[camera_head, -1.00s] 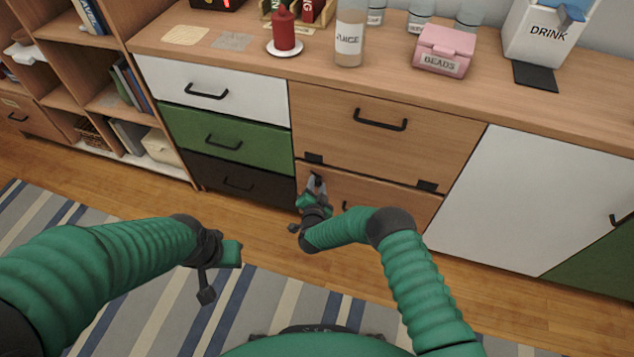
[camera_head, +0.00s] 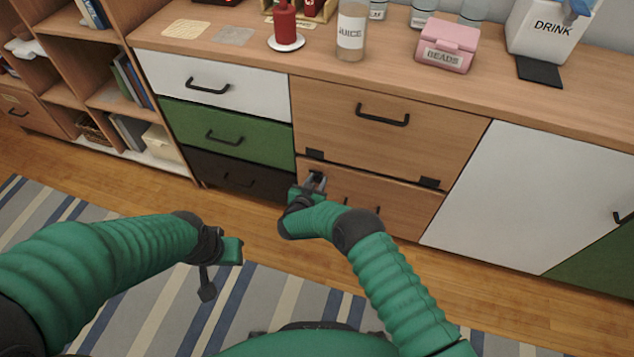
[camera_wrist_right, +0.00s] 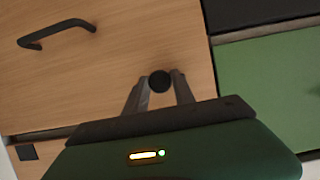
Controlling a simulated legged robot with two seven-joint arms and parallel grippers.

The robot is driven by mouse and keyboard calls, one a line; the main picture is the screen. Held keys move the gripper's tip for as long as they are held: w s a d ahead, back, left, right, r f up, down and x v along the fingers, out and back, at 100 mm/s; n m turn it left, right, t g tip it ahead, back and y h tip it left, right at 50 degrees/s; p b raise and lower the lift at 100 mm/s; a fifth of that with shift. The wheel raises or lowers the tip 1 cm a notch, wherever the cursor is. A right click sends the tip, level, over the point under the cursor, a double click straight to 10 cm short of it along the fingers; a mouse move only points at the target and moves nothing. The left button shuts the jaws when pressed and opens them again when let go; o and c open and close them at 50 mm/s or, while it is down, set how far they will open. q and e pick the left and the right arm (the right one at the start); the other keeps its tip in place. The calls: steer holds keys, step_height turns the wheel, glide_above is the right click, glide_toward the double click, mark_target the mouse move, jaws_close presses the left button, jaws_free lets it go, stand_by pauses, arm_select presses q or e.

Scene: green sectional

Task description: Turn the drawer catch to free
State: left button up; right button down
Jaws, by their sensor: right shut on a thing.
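The drawer catch, a dark round knob (camera_wrist_right: 160,81), sits on the wooden front of the lower drawer (camera_head: 408,205). In the right wrist view the two grey fingers of my right gripper (camera_wrist_right: 159,90) are shut on it, one on each side. In the head view my right gripper (camera_head: 314,182) is at the upper left of that drawer front and mostly hides the catch. The turn angle of the round knob cannot be read. My left gripper (camera_head: 222,258) hangs over the rug, away from the cabinet; its fingers are not clear.
The lower drawer's dark handle (camera_wrist_right: 55,33) is near my right gripper. A larger wooden front (camera_head: 390,135) lies above, with white, green and black drawers to the left. Juice bottle (camera_head: 351,32), red candle (camera_head: 285,20) and pink beads box (camera_head: 447,45) stand on top.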

steer(key=shift+a+f, duration=0.1)
steer(key=shift+f, duration=0.1)
steer(key=c, duration=1.1)
jaws_free()
arm_select(q)
steer(key=shift+f, duration=0.1)
arm_select(e)
steer(key=shift+o, duration=0.2)
steer(key=shift+r, duration=0.1)
